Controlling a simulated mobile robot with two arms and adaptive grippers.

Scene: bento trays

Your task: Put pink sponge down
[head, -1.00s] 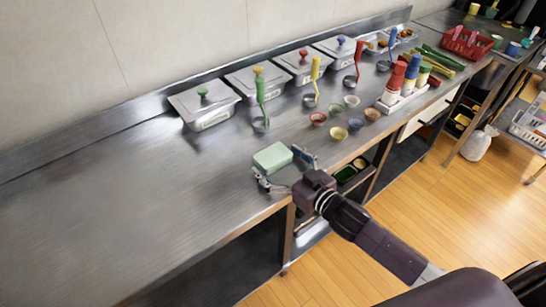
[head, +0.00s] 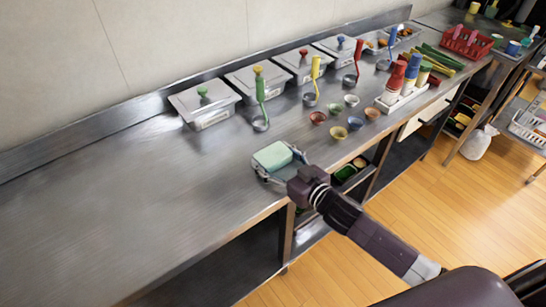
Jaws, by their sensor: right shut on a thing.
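A pale green, block-shaped sponge (head: 272,156) lies flat at the front part of the steel counter, near its edge. I see no pink on it, and no other sponge that is clearly pink. My right gripper (head: 278,162) reaches in from the lower right, with its fingers around the sponge. It is shut on the sponge. The sponge's underside is hidden, so I cannot tell whether it touches the counter. My left gripper is not in view.
The counter (head: 130,195) is bare left of the sponge. Small bowls (head: 338,133) stand to its right. Lidded steel containers (head: 204,103) and upright ladles (head: 260,95) stand behind. A bottle rack (head: 402,98) is farther right. The counter's front edge is close to the sponge.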

